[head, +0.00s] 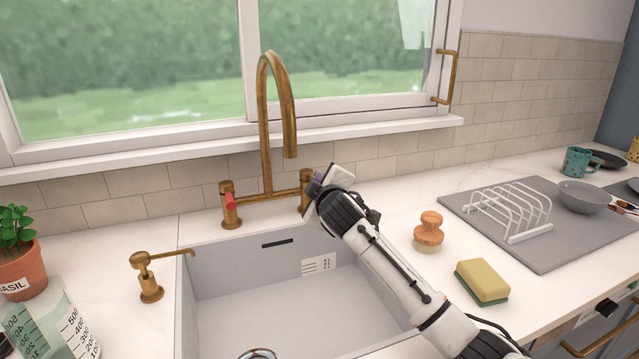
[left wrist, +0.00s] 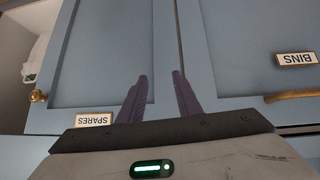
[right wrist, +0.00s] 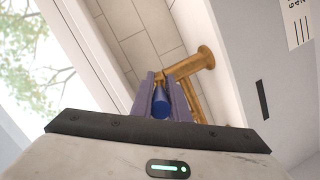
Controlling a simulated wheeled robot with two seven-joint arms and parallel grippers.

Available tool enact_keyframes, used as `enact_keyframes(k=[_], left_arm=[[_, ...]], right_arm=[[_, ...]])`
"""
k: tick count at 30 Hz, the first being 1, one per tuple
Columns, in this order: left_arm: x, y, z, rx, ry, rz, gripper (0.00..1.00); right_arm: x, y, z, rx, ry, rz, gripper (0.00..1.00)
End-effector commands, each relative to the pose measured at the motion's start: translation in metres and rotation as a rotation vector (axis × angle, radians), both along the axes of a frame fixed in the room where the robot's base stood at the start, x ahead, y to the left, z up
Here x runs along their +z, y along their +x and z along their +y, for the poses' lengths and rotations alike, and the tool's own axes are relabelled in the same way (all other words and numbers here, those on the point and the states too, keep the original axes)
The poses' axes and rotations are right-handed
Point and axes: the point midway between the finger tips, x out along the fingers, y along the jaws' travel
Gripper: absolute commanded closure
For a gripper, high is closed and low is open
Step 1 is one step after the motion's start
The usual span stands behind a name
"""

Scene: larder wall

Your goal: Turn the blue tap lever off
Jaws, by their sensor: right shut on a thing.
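The brass tap (head: 270,130) stands behind the sink, with a tall curved spout and two side valves. A red lever (head: 230,199) sits on its left valve. In the right wrist view the blue tap lever (right wrist: 160,104) is between the fingers of my right gripper (right wrist: 161,85), which is shut on it. In the head view my right gripper (head: 317,181) is at the right valve, and its wrist hides the blue lever. My left gripper (left wrist: 158,90) shows in the left wrist view, fingers apart and empty, in front of blue cupboard doors.
The grey sink (head: 240,310) lies below the tap. A brass soap dispenser (head: 150,277) stands left of it. A wooden brush (head: 429,231), a sponge (head: 482,281) and a grey mat (head: 565,240) with a white rack (head: 510,208) are on the right counter.

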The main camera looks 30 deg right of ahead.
Motion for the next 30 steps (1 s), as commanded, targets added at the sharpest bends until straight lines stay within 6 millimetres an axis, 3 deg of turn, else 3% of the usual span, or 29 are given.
enact_keyframes(k=[1,2,5,17,30], left_arm=[[-0.001,-0.001,0.000,0.000,0.000,0.002,0.69],[-0.001,-0.002,0.000,-0.001,0.000,0.003,0.69],[-0.002,-0.004,0.000,-0.001,0.001,0.007,0.69],[-0.003,-0.006,-0.001,-0.003,0.000,0.011,0.69],[-0.004,-0.006,-0.001,-0.003,0.000,0.012,0.69]], right_arm=[[-0.003,0.000,0.001,0.000,-0.001,0.004,1.00],[-0.003,0.000,0.001,0.000,-0.001,0.004,0.84],[-0.002,-0.001,0.000,0.000,0.000,0.003,0.67],[0.002,-0.006,0.002,0.002,-0.001,-0.002,0.67],[0.015,-0.071,0.025,0.003,-0.001,0.000,0.67]])
